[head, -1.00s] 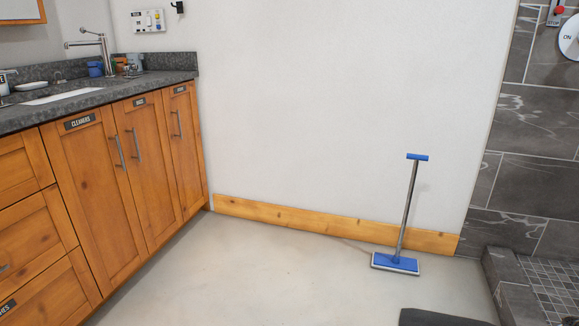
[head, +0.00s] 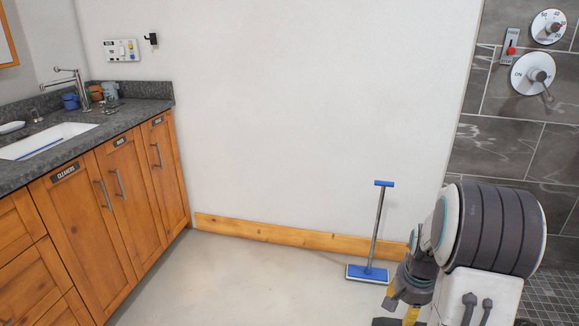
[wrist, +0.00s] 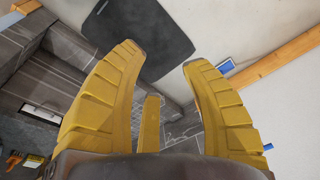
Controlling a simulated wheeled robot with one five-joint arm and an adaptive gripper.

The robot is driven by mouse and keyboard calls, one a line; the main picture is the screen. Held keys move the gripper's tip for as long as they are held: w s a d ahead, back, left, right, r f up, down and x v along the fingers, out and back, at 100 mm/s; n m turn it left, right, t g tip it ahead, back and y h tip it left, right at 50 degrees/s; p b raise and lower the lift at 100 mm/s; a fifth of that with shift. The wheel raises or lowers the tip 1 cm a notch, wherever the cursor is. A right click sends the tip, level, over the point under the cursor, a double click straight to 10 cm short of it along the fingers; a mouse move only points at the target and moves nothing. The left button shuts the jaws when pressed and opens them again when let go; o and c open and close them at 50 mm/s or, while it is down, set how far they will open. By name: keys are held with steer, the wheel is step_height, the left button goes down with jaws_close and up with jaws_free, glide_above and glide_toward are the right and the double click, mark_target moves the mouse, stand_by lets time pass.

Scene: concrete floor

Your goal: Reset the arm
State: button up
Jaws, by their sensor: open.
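My gripper (wrist: 160,62) fills the lower part of the wrist view, its yellow fingers spread apart with nothing between them. In the head view my gripper (head: 402,305) shows only in part at the lower right, below my folded arm. The arm hides part of the shower wall and the floor there. The gripper is in front of a blue-headed mop (head: 368,272) that stands upright by the wall. The mop's blue base also shows in the wrist view (wrist: 226,67), beyond the right finger.
Wooden cabinets (head: 120,185) with a dark counter and sink run along the left. A tiled shower with a dial (head: 533,73) is at the right. A dark mat (wrist: 140,35) lies on the floor. The middle floor (head: 215,285) is clear.

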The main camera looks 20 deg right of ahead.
steer(key=s+a+r+n+t+p, duration=0.1)
steer(key=s+a+r+n+p, duration=0.15)
steer(key=a+r+p, duration=0.55)
steer(key=s+a+r+n+p, duration=0.1)
steer(key=a+r+n, duration=0.25)
steer(key=r, duration=0.85)
steer(key=s+a+r+n+t+y+p, duration=0.1)
steer(key=s+a+r+n+p, duration=0.4)
steer(key=s+a+r+p, duration=0.4)
steer(key=a+v, duration=0.1)
steer(key=v, duration=0.3)
steer(key=shift+s+r+p, duration=0.15)
steer(key=shift+r+p, duration=0.15)
steer(key=shift+r, duration=0.05)
